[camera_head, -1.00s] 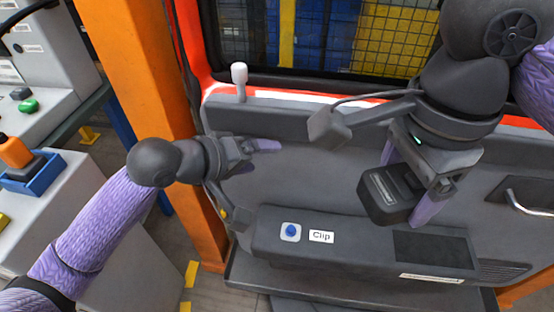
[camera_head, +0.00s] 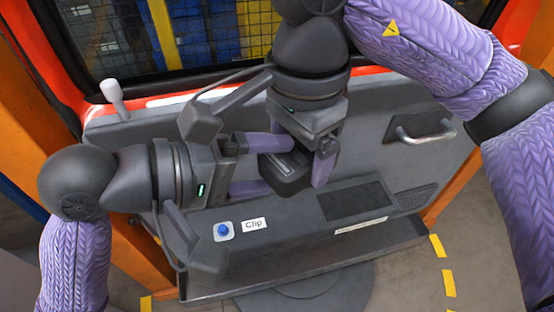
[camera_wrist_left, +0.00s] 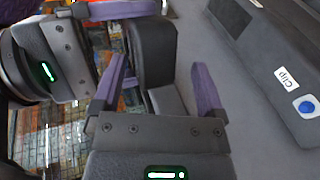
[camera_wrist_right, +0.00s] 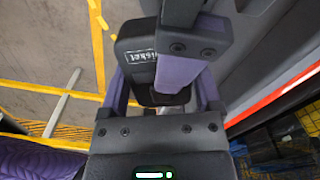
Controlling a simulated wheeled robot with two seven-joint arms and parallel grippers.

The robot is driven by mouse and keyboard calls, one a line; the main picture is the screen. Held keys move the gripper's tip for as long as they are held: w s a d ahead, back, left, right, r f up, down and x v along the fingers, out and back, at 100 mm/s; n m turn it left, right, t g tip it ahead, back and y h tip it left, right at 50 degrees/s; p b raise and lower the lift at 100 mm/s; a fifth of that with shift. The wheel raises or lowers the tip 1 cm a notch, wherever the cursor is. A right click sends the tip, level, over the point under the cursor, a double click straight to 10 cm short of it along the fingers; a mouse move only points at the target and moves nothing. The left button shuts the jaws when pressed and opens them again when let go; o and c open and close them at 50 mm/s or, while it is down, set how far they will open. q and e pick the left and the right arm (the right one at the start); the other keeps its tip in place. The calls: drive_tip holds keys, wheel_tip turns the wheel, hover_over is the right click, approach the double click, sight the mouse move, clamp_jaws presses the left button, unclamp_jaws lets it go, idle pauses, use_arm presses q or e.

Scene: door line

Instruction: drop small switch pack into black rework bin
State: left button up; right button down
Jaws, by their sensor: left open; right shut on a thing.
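The small switch pack (camera_head: 287,172) is a black box with rounded edges. My right gripper (camera_head: 302,160) is shut on it and holds it in front of the grey door panel, above the armrest ledge. In the right wrist view the pack (camera_wrist_right: 138,62) shows a white-lettered label. My left gripper (camera_head: 270,166) is open, with its purple fingers on either side of the pack. In the left wrist view the pack (camera_wrist_left: 153,55) stands between those fingers; whether they touch it, I cannot tell. No black rework bin is recognisable in any view.
The door panel (camera_head: 375,150) has a pull handle (camera_head: 425,132) at right and a lock knob (camera_head: 114,97) at upper left. The armrest below carries a blue button (camera_head: 223,230), a "Clip" label (camera_head: 254,224) and a dark inset (camera_head: 350,203). Orange posts flank the door.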

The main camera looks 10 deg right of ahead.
use_arm(q)
drive_tip(key=shift+x, duration=1.2)
drive_tip(key=shift+f, duration=0.1)
drive_tip(key=shift+c, duration=0.2)
drive_tip(key=shift+f, duration=0.1)
drive_tip(key=c, duration=1.1)
clamp_jaws()
use_arm(e)
drive_tip(key=shift+c, duration=0.7)
unclamp_jaws()
drive_tip(key=shift+o, duration=0.7)
